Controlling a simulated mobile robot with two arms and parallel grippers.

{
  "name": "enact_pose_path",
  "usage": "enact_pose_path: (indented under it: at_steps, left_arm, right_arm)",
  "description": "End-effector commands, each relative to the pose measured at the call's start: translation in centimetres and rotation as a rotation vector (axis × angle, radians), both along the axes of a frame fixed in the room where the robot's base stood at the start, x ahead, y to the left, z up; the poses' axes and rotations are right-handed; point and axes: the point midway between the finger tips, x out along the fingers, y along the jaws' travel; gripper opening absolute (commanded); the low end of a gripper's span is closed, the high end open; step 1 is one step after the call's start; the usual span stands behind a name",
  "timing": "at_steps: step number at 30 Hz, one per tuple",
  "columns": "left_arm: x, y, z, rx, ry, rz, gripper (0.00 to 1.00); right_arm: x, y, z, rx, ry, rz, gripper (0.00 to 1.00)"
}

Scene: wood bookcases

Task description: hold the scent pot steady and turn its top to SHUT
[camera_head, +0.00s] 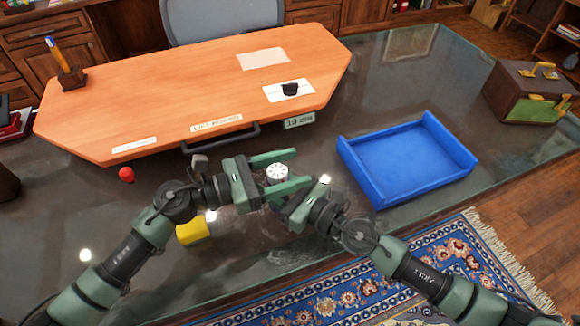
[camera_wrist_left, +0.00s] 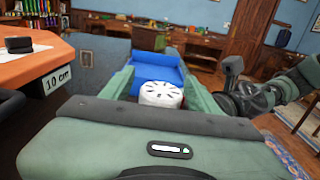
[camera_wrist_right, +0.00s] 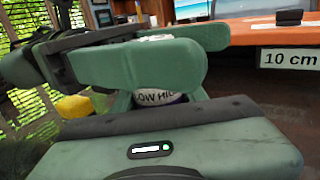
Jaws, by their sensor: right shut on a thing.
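The scent pot (camera_head: 277,173) is small and round, with a white top bearing dark radial marks. In the left wrist view its top (camera_wrist_left: 160,94) sits between my left fingers. My left gripper (camera_head: 300,167) is open around the top, one finger on each side. My right gripper (camera_head: 281,192) is shut on the pot's body from the near right side, lower than the left fingers. In the right wrist view part of the pot's lettered label (camera_wrist_right: 158,97) shows between the fingers. A left finger hides much of the pot there. The top's setting is too small to read.
A blue tray (camera_head: 373,187) lies to the right on the dark glossy table. A yellow block (camera_head: 193,231) and a red ball (camera_head: 126,174) lie to the left. A raised wooden board (camera_head: 190,85) with a dark handle and a 10 cm sign (camera_head: 299,121) stands behind.

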Motion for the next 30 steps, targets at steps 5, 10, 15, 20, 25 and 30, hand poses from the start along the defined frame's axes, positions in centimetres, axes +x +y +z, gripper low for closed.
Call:
enact_pose_path:
  at_steps: [5, 10, 15, 20, 25, 30]
  left_arm:
    - [0.0, 0.0, 0.1, -0.001, -0.001, 0.000, 0.60]
    - [-0.2, 0.7, 0.1, -0.001, 0.000, 0.001, 0.60]
    - [-1.1, 3.4, -0.1, 0.002, 0.003, 0.002, 0.60]
    - [-2.2, 6.8, -0.1, 0.002, 0.003, 0.002, 0.60]
    - [-3.1, 9.6, 0.0, 0.001, 0.003, 0.000, 0.60]
    - [-3.6, 11.2, 0.0, 0.000, 0.001, 0.000, 0.60]
  right_arm:
    - [0.0, 0.0, 0.0, 0.000, -0.001, 0.000, 0.00]
    - [0.0, 0.0, 0.0, 0.000, -0.001, 0.000, 0.00]
    - [0.0, 0.0, 0.0, -0.001, -0.001, 0.000, 0.00]
    - [0.0, 0.0, 0.0, -0.001, -0.001, 0.000, 0.00]
    - [0.0, 0.0, 0.0, -0.001, -0.001, 0.000, 0.00]
    - [0.0, 0.0, 0.0, -0.001, -0.001, 0.000, 0.00]
